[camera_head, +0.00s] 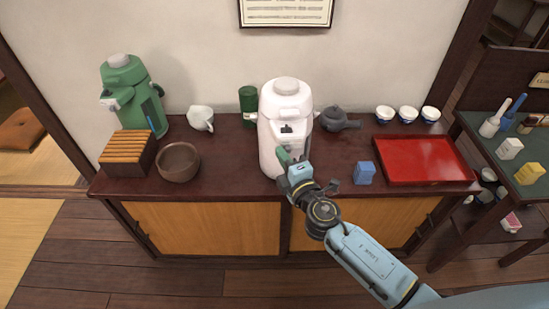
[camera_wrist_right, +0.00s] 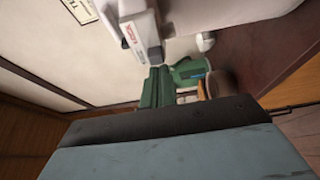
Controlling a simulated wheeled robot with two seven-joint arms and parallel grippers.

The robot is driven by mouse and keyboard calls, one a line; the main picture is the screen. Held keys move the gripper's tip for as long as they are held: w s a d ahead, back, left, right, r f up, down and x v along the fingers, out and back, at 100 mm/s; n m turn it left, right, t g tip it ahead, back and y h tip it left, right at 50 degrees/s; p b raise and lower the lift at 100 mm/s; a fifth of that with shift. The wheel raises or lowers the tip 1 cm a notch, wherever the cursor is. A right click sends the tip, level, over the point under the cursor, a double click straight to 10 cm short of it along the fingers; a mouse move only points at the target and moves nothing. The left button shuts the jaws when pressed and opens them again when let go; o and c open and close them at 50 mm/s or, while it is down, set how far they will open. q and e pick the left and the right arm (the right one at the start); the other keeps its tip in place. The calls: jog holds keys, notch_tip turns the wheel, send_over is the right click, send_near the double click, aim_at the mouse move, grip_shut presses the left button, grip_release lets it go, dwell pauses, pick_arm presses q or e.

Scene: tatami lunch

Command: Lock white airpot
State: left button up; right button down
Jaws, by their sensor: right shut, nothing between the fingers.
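The white airpot (camera_head: 270,134) stands upright on the dark cabinet top, near the middle against the wall. A dark panel shows on its front below the lid. My right gripper (camera_head: 284,156) is in front of the airpot's lower front, its green fingers shut and empty. In the right wrist view the white airpot (camera_wrist_right: 185,15) fills the top, with a light grey front part bearing a small red mark. The shut fingers (camera_wrist_right: 157,74) are close below that part; I cannot tell whether they touch it. My left gripper is not in view.
A green airpot (camera_head: 128,75), a slatted wooden box (camera_head: 127,148) and a brown bowl (camera_head: 178,163) stand at left. A blue box (camera_head: 364,173), dark teapot (camera_head: 337,119), red tray (camera_head: 420,178) and several cups are at right. A green canister (camera_head: 247,98) stands beside the white airpot.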

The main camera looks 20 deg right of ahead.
jog(key=shift+d, duration=0.1)
jog(key=d, duration=0.2)
jog(key=shift+s+d+b, duration=0.3)
jog(key=shift+d, duration=0.05)
jog(key=shift+a, duration=0.1)
jog(key=shift+w+a, duration=0.1)
jog(key=shift+a, duration=0.25)
jog(key=s+a+b, duration=0.1)
jog(key=s, duration=0.8)
jog(key=shift+s+a+b, duration=0.15)
jog(key=shift+a+b, duration=0.15)
jog(key=shift+a, duration=0.1)
